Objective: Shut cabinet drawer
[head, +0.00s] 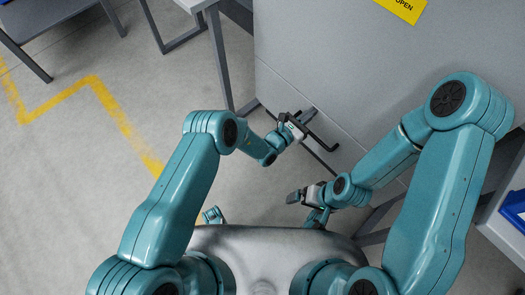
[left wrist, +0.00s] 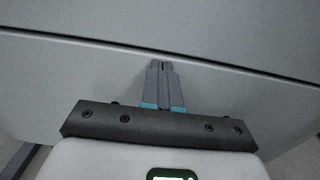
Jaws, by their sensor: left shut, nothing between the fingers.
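The grey cabinet (head: 330,50) fills the upper right of the head view, with thin seams across its flat front. My left gripper (head: 312,112) is shut and empty, with its fingertips at the lower part of that front. In the left wrist view, the closed fingers (left wrist: 158,72) point at a pale grey panel (left wrist: 70,75) below a dark seam. How far the drawer stands out is unclear. My right gripper (head: 296,197) is low, left of my right forearm, apart from the cabinet; its finger gap is unclear.
A yellow label reading OPEN (head: 404,8) is at the top of the cabinet. Grey tables (head: 70,8) with dark legs stand at the upper left. A blue bin (head: 514,210) is at the right edge. The floor (head: 60,190) at left, with a yellow line, is clear.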

